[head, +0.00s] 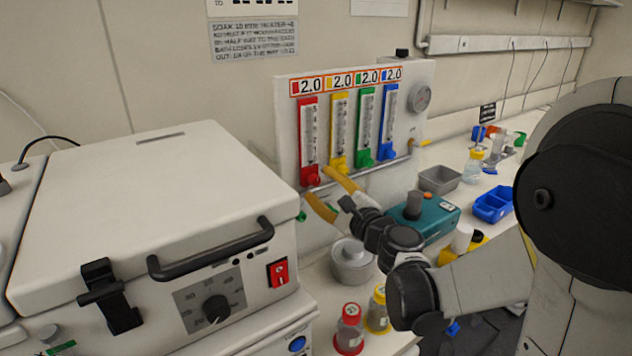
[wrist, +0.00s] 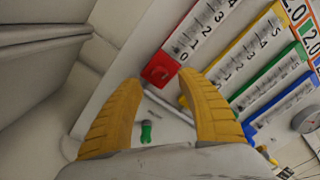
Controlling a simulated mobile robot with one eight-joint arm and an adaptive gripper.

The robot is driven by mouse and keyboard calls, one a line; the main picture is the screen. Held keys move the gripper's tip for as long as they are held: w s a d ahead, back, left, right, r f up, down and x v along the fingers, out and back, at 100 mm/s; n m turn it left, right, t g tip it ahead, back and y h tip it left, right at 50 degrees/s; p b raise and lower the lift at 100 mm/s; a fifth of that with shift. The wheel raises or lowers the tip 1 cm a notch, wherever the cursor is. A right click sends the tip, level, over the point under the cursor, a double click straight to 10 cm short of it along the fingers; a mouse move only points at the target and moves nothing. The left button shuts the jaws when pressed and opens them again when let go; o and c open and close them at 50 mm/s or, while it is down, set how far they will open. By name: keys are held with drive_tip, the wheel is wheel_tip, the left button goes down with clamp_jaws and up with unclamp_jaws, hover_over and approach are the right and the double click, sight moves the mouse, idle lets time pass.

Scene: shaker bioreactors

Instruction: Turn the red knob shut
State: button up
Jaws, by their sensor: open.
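The red flowmeter (head: 308,140) is the leftmost of the coloured meters on the pale panel (head: 290,90). Its red knob (head: 310,177) sits at its lower end. In the wrist view the red knob (wrist: 160,72) shows just beyond the gap between my fingertips. My gripper (head: 318,184) is open, with its two yellow fingers (wrist: 160,82) spread and nothing held. The fingers point at the panel from the lower right in the head view. I cannot tell whether either finger touches the knob. The yellow knob (head: 337,162) is close beside my right finger, which partly hides it in the wrist view.
Green (head: 364,158) and blue (head: 388,153) knobs are right of the yellow one. A large white shaker box (head: 160,200) stands left of the panel.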

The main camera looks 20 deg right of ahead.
sight(317, 181)
drive_tip(key=v, duration=0.9)
drive_tip(key=shift+s, duration=0.3)
drive_tip(key=shift+d, duration=0.1)
drive_tip(key=w+a+m, duration=0.1)
drive_tip(key=w+m, duration=0.2)
drive_tip(key=w, duration=0.1)
drive_tip(key=w+a+m, duration=0.1)
drive_tip(key=w+m, duration=0.2)
drive_tip(key=w, duration=0.1)
drive_tip(key=w+a+m+y, duration=0.1)
drive_tip(key=w+m, duration=0.2)
drive_tip(key=w, duration=0.1)
drive_tip(key=shift+w+a+r+m+b, duration=0.1)
drive_tip(key=shift+a+r+m+b, duration=0.2)
drive_tip(key=shift+a+b, duration=0.1)
clamp_jaws()
